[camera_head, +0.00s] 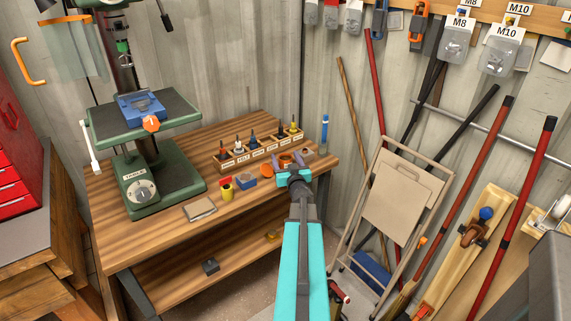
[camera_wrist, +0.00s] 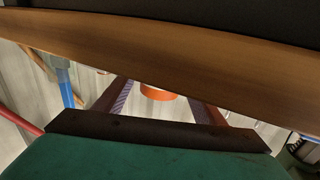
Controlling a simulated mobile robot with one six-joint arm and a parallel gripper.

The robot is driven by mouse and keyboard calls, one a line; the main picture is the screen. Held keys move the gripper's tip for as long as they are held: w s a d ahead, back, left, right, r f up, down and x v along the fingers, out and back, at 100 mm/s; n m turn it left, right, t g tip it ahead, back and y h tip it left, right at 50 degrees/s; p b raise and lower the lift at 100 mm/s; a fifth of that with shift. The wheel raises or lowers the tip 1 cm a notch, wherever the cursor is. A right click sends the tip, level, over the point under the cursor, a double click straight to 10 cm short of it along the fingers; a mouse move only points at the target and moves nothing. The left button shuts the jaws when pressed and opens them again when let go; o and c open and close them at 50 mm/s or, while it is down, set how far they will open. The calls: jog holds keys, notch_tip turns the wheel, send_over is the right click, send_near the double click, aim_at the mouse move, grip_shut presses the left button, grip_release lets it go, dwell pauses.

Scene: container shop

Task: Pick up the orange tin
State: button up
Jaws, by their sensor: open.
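The orange tin (camera_head: 286,161) stands near the right end of the wooden workbench, partly hidden by my gripper (camera_head: 288,162) in the head view. In the wrist view the tin (camera_wrist: 158,94) shows as an orange band between the two fingers of my gripper (camera_wrist: 160,92). The fingers are open, with a gap on both sides of the tin. Much of the tin is cut off by a brown wooden surface in the wrist view. I cannot tell how far the fingers reach along it.
A wooden rack (camera_head: 262,151) with several labelled slots stands behind. A blue block (camera_head: 251,182), a yellow-and-red container (camera_head: 226,188) and a grey tray (camera_head: 200,209) lie left on the workbench (camera_head: 150,243).

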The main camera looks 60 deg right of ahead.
dwell(0.5)
jog(key=c, duration=1.3)
jog(key=shift+r, duration=0.1)
jog(key=shift+r, duration=0.7)
notch_tip(320, 180, up, 2)
jog(key=shift+r, duration=0.15)
jog(key=v, duration=0.6)
jog(key=shift+w+a+r, duration=0.1)
jog(key=shift+w+a, duration=0.25)
jog(key=shift+a, duration=0.05)
jog(key=shift+v, duration=1.05)
jog(key=shift+w+a+r+p, duration=0.15)
jog(key=shift+r+p, duration=0.1)
jog(key=shift+p, duration=0.1)
jog(key=shift+a+p, duration=0.1)
jog(key=shift+p, duration=0.6)
